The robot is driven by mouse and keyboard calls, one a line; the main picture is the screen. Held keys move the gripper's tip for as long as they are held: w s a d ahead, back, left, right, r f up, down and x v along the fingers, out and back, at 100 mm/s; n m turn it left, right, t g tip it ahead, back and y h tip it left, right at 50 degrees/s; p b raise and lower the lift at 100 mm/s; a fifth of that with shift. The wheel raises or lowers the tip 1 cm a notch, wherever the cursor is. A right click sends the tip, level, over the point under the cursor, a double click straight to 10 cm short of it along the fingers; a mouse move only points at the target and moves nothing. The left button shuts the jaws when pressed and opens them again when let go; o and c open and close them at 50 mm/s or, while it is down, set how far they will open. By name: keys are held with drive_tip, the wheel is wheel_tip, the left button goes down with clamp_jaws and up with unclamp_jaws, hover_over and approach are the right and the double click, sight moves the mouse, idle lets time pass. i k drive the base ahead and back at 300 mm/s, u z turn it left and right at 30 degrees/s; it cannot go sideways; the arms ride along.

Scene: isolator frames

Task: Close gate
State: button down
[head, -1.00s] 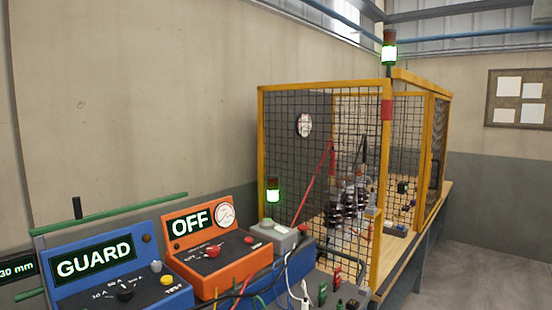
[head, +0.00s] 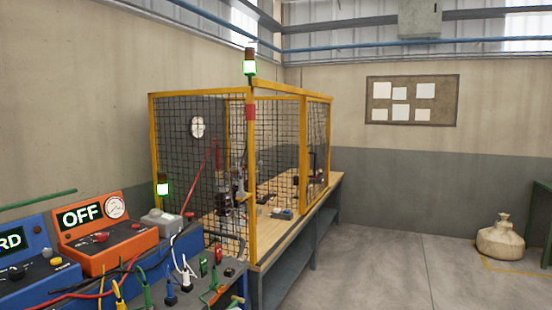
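A yellow-framed cage with black wire mesh (head: 180,130) stands on a wooden bench (head: 293,228). Its long side facing right has a yellow-framed mesh panel (head: 277,150) near the front corner and a second framed panel (head: 318,150) further back, with a dark handle-like part by it. Which panel is the gate, and whether it stands open, I cannot tell from here. A lamp on top of the cage (head: 249,68) glows green-white. My gripper is not in view.
A blue box (head: 40,285) with a partly cut-off label and an orange box reading OFF (head: 108,232) stand at the lower left. Coloured plugs and cables (head: 170,285) crowd the bench front. The floor (head: 400,270) to the right is clear up to a sack (head: 500,240).

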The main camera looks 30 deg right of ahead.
sight(306, 153)
drive_tip(key=z, duration=0.5)
drive_tip(key=i, duration=0.6)
drive_tip(key=z, duration=0.85)
drive_tip(key=i, duration=1.5)
drive_tip(key=z, duration=0.4)
drive_tip(key=i, duration=1.1)
drive_tip(key=z, duration=0.05)
drive_tip(key=i, duration=1.1)
drive_tip(key=z, duration=0.7)
drive_tip(key=i, duration=1.6)
drive_tip(key=u, duration=0.3)
drive_tip(key=i, duration=1.5)
drive_tip(key=u, duration=1.1)
drive_tip(key=i, duration=0.75)
drive_tip(key=u, duration=0.45)
